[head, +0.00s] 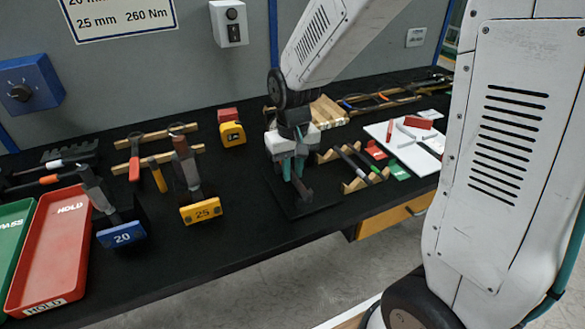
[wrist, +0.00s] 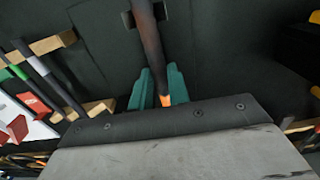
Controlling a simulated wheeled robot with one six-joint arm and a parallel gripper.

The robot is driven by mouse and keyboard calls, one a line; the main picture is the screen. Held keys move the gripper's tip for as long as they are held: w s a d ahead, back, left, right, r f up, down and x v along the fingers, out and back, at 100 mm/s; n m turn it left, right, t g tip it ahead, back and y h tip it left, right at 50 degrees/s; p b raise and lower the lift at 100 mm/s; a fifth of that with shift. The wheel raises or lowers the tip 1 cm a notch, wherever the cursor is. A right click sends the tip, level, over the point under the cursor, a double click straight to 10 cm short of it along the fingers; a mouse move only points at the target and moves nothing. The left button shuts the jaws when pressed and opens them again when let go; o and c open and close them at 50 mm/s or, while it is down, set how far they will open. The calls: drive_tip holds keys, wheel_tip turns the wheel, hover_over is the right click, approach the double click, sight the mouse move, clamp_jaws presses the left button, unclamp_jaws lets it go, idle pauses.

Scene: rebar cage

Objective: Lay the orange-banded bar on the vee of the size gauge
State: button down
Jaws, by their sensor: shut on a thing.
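My gripper (head: 293,172), with teal fingers, points down over the bench at the middle of the head view. In the wrist view my gripper (wrist: 158,88) is shut on the orange-banded bar (wrist: 150,42), a dark bar with its orange band (wrist: 166,101) between the fingers. The size gauge (head: 312,208) looks like a black plate with a raised part, below my gripper. In the wrist view the bar's far end passes over a small black block (wrist: 127,19), seemingly the gauge's vee. I cannot tell whether they touch.
A wooden rack (head: 354,185) with several banded bars stands just right of the gauge. To the left are tools marked 25 (head: 201,211) and 20 (head: 122,235), and a red HOLD tray (head: 52,250). The bench's front edge is close.

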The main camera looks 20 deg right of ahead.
sight(293, 173)
drive_tip(key=shift+f, duration=0.1)
drive_tip(key=c, duration=1.3)
unclamp_jaws()
drive_tip(key=shift+c, duration=0.2)
wheel_tip(293, 173, up, 12)
drive_tip(key=s+d+r, duration=0.1)
drive_tip(key=s, duration=1)
drive_tip(key=s+d+r+t, duration=0.1)
drive_tip(key=s+d+r, duration=0.1)
drive_tip(key=s, duration=0.9)
drive_tip(key=shift+r, duration=0.1)
